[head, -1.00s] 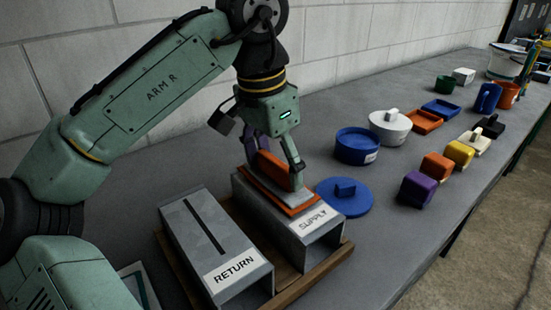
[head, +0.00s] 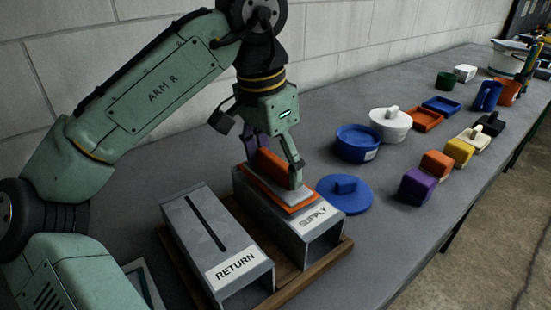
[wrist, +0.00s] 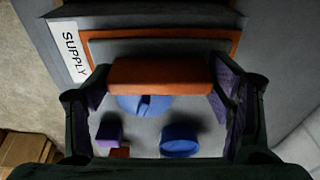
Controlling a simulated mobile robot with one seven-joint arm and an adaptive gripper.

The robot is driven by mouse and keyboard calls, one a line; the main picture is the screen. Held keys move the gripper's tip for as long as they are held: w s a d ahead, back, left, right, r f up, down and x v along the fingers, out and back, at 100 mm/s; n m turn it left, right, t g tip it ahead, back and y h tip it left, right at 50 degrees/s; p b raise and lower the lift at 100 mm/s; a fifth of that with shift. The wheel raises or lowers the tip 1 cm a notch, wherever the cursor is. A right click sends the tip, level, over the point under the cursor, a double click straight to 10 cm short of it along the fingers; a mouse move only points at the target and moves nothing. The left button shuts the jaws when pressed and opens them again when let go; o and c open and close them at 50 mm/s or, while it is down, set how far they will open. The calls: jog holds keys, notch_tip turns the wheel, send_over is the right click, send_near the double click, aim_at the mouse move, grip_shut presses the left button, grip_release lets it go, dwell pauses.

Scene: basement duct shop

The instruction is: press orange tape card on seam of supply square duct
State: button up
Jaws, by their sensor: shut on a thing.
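My gripper (head: 275,166) is over the supply square duct (head: 295,230), shut on the upright orange grip of the orange tape card (head: 270,162). Below the grip are a grey plate and a flat orange layer that lies on or very close to the duct's top; I cannot tell whether it is pressed firmly. The wrist view shows the orange grip (wrist: 160,76) between my purple finger pads, with the flat orange edge behind it and the SUPPLY label (wrist: 71,53) at left. The seam of this duct is hidden under the card.
The return duct (head: 205,238), with a dark slot along its top, stands just left in the same wooden tray (head: 318,268). A blue round lid (head: 345,202) lies close on the right. Blue and white pots, trays and coloured blocks stand farther along the bench.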

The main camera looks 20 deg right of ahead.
aim_at(278, 157)
jog(key=shift+f, duration=0.55)
dwell(1.9)
notch_tip(278, 157, up, 6)
jog(key=p, duration=0.6)
jog(key=shift+f, duration=0.15)
jog(key=shift+r+p, duration=0.7)
jog(key=shift+r, duration=0.55)
jog(key=shift+s+f, duration=0.1)
